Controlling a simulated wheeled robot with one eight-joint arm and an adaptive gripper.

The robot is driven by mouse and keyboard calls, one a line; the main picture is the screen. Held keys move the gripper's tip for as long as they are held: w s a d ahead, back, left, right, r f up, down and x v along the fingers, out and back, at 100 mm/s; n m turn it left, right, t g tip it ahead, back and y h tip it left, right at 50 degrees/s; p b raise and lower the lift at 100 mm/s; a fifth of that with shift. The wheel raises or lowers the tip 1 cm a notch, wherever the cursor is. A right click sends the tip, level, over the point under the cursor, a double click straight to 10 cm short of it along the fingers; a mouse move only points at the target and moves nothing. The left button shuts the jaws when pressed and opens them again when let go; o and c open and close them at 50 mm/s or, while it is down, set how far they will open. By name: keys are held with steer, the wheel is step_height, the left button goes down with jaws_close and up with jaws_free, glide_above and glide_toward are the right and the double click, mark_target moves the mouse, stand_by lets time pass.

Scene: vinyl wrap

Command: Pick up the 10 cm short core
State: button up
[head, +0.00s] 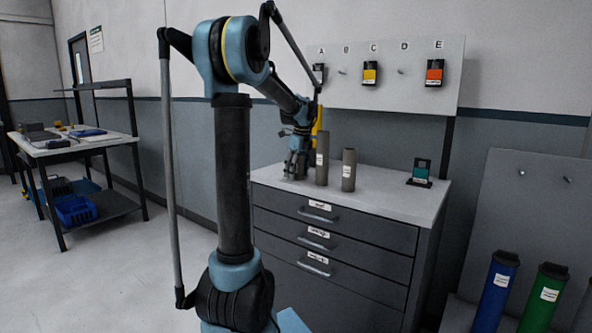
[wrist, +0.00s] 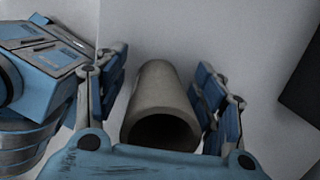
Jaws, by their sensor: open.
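A grey-brown hollow core (wrist: 160,92) stands between the two fingers of my gripper (wrist: 163,95) in the wrist view, its open end facing the camera. The fingers are open on either side of it, and a small gap shows on each side. In the head view my gripper (head: 297,165) is down at the left part of the cabinet top, and the core between its fingers is mostly hidden there. A tall grey core (head: 322,158) and a somewhat shorter one (head: 349,170) stand upright just right of my gripper.
The cores stand on a grey drawer cabinet (head: 400,196). A small dark and teal holder (head: 420,174) sits at its right. A white panel (head: 405,75) with hanging tags is behind. Blue (head: 496,290) and green (head: 544,298) rolls stand at lower right. A workbench (head: 75,145) is at left.

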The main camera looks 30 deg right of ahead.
steer(key=c, duration=1.1)
